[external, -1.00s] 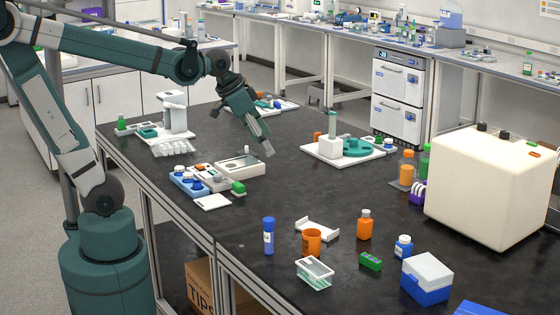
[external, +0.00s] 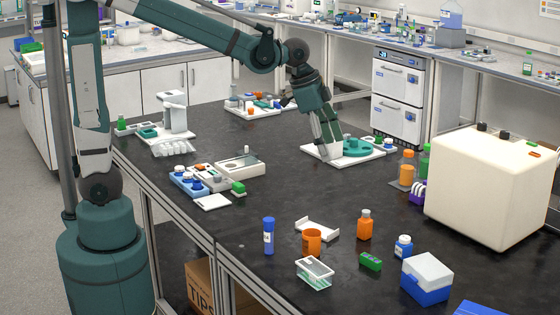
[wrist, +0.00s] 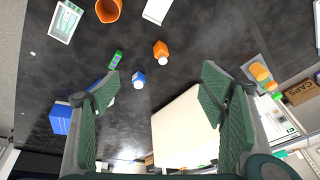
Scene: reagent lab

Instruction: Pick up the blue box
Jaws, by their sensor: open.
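A box with a blue base and white lid (external: 427,280) stands at the front right of the black bench in the external view. A second, plain blue object (external: 480,309) is cut off by the bottom edge there; a blue block (wrist: 61,119) shows left of my left finger in the wrist view.
A large cream box (external: 495,190) stands at the right. An orange bottle (external: 364,225), blue bottle (external: 403,247), green box (external: 370,261), orange cup (external: 311,242) and slide box (external: 314,273) stand near the white-lidded box. The bench middle is clear.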

